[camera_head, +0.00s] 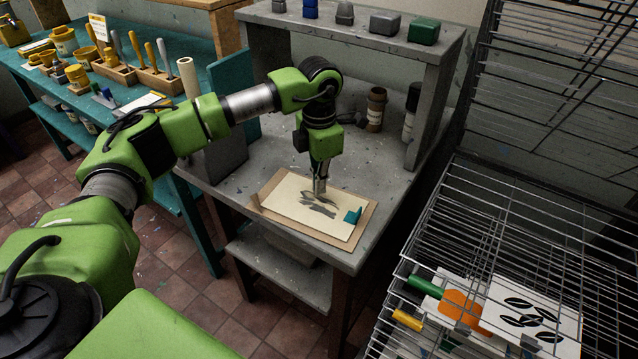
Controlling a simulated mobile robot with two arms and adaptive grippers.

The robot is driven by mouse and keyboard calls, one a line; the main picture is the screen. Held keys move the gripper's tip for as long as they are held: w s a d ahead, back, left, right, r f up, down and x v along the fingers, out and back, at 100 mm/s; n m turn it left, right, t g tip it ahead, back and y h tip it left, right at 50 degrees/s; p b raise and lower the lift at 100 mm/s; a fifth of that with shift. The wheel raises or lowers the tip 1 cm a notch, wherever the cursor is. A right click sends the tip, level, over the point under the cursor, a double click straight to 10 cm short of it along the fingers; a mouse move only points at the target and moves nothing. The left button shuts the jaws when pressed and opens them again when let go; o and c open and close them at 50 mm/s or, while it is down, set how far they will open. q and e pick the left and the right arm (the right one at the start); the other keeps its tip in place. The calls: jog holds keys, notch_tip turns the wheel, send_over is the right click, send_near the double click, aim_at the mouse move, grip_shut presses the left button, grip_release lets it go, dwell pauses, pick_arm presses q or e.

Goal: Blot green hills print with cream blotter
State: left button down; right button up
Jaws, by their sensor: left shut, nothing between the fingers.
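A cream sheet (281,200) lies flat on a tan board (334,238) on the grey workbench. Dark grey patches show on the sheet under my gripper; I cannot tell whether they are marks or shadow. A small teal patch (352,216) is at the sheet's right corner. I cannot tell whether this sheet is the blotter or a print, and no green hills show. My left gripper (319,189) points down over the middle of the sheet, shut and empty. Its tips are at or just above the paper; contact is unclear. My right gripper is out of view.
Bottles, including a brown one (376,109), stand at the bench's back under a shelf (345,37). A teal table (170,100) holds tools at left.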

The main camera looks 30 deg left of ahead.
aim_at(326, 215)
pick_arm(q)
jog(key=shift+s+d, duration=1.9)
jog(key=shift+d, duration=0.05)
jog(key=shift+f+b, duration=0.6)
jog(key=shift+f, duration=0.5)
jog(key=shift+b, duration=0.3)
dwell(1.1)
jog(key=shift+r+p, duration=2.1)
jog(key=shift+r, duration=1.45)
jog(key=shift+f, duration=0.1)
